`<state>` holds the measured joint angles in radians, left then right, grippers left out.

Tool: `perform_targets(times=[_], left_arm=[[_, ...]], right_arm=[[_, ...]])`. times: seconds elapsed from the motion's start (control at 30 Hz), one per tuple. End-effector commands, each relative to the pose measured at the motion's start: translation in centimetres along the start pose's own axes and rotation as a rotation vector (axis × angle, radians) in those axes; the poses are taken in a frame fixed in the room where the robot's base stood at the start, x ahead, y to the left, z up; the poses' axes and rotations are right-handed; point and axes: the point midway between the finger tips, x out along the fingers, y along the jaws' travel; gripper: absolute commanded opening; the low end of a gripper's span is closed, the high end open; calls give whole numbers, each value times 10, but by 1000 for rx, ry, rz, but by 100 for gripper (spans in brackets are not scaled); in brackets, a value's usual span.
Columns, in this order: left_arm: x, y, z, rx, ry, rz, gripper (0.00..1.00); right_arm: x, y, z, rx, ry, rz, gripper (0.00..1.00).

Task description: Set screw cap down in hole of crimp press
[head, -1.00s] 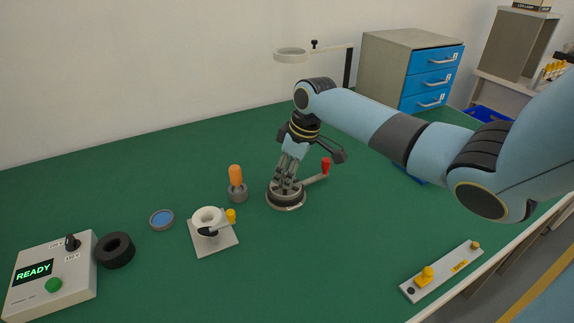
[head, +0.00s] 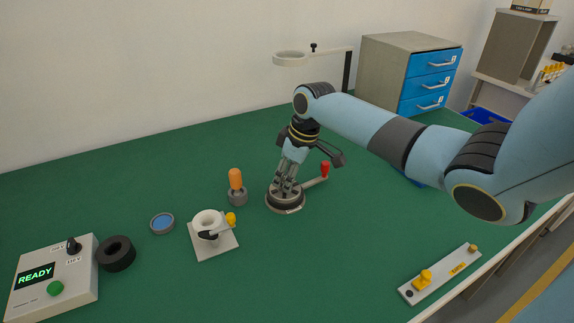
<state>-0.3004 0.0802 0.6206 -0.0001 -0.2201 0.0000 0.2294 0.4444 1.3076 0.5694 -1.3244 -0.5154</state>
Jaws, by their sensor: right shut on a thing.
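The crimp press (head: 287,203) is a round grey metal base with a side lever ending in a red knob (head: 325,169). It stands on the green table in the middle of the view. My right gripper (head: 285,186) points straight down over its centre, with the fingertips at the top of the press. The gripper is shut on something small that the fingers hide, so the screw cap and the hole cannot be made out. I cannot tell whether the cap touches the press. My left gripper is not in view.
Left of the press stand an orange-handled tool in a grey holder (head: 238,196), a white ring fixture (head: 222,246), a blue-topped dish (head: 162,222), a black ring (head: 117,253) and a control box (head: 80,285) reading READY. A yellow-knobbed plate (head: 440,274) lies front right. A ring stand (head: 347,70) rises behind.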

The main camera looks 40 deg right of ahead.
Motion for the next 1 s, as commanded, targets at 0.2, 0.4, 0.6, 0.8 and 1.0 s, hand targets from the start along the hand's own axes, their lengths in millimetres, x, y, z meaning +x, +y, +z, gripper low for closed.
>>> perform_targets(times=[0.2,0.4,0.6,0.8,1.0], left_arm=[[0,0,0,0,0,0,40],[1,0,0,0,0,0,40],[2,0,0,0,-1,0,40],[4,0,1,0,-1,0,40],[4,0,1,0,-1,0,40]], right_arm=[[1,0,0,0,0,0,16],[2,0,0,0,0,0,16],[5,0,1,1,0,0,16],[7,0,2,1,0,0,16],[9,0,2,1,0,0,16]])
